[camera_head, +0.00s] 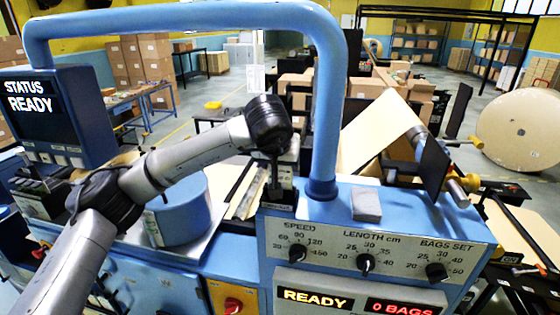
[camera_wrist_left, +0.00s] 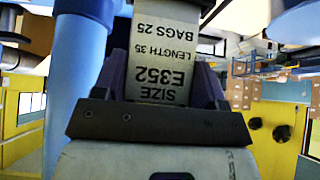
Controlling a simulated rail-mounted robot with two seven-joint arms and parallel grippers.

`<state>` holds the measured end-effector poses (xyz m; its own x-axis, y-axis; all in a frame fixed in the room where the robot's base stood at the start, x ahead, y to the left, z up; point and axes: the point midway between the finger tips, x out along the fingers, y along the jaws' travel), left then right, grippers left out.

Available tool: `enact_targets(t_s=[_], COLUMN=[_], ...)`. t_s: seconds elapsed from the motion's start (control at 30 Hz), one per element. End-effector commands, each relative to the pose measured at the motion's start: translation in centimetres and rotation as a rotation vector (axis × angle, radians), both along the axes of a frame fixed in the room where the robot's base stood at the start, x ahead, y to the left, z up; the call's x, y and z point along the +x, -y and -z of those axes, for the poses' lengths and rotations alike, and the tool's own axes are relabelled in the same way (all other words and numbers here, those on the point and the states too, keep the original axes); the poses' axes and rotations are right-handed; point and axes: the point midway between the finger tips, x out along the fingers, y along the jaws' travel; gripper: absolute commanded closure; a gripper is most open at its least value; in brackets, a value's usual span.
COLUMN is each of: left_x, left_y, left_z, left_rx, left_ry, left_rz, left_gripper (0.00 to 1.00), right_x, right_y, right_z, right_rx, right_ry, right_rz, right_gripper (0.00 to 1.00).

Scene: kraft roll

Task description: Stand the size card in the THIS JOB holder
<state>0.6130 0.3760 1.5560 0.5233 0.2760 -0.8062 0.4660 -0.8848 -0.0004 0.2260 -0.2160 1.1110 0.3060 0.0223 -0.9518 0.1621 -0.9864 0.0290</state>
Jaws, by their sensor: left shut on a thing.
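My left gripper (camera_head: 279,188) is above the left end of the blue control panel, beside the blue pipe. In the left wrist view my left gripper (camera_wrist_left: 160,90) is shut on the size card (camera_wrist_left: 165,50). The card is pale with dark print, upside down in that view: SIZE E352, LENGTH 35, BAGS 25. Its far end runs toward the top of that view, by a pale grey part. In the head view the card is hard to make out at the gripper. I cannot make out a THIS JOB label in either view. My right gripper is not in view.
The control panel (camera_head: 340,232) has SPEED, LENGTH and BAGS SET knobs and READY and 0 BAGS displays. A small grey block (camera_head: 366,204) sits on its top. The thick blue pipe (camera_head: 326,110) rises close beside the gripper. A blue drum (camera_head: 178,208) stands at left.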

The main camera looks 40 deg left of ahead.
Motion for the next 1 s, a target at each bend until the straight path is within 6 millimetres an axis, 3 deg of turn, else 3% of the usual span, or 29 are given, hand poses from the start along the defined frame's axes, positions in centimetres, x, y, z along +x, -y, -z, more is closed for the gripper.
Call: enact_targets(t_s=[0.93, 0.97, 1.0], left_x=[0.0, 0.0, 0.0], left_y=[0.0, 0.0, 0.0], left_z=[0.9, 0.9, 0.9], left_rx=[0.0, 0.0, 0.0], left_ry=[0.0, 0.0, 0.0], left_rz=[0.0, 0.0, 0.0], left_gripper=[0.61, 0.34, 0.3], right_x=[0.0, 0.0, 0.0], right_y=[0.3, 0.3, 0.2], right_z=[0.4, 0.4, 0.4], right_rx=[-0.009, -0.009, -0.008], right_ry=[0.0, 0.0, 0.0], right_rz=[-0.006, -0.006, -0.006], right_gripper=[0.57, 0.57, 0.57])
